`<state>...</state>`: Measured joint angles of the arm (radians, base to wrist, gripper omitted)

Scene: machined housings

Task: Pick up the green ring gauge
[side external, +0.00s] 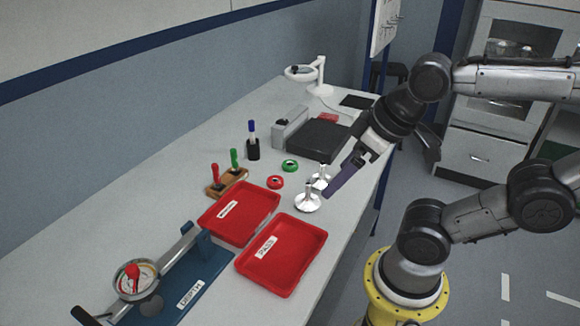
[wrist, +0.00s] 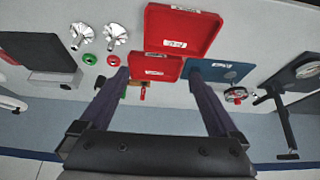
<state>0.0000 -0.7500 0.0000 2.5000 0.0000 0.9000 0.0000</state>
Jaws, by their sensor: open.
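The green ring gauge (side external: 290,165) lies flat on the bench, just behind a red ring gauge (side external: 275,182). In the wrist view the green ring (wrist: 90,59) is left of the red ring (wrist: 113,60), and both lie outside the fingers on the left. My gripper (side external: 332,188) is above the bench, to the right of the green ring in the side view and apart from it. In the wrist view its two purple fingers (wrist: 160,76) are spread wide with nothing held between them.
Two shiny machined housings (side external: 307,203) stand near the gripper. Two red trays (side external: 281,255) are in front, with a wooden stand of red and green handled gauges (side external: 227,182) beside them. A dark plate (side external: 319,140) and a pen cup (side external: 253,149) are behind.

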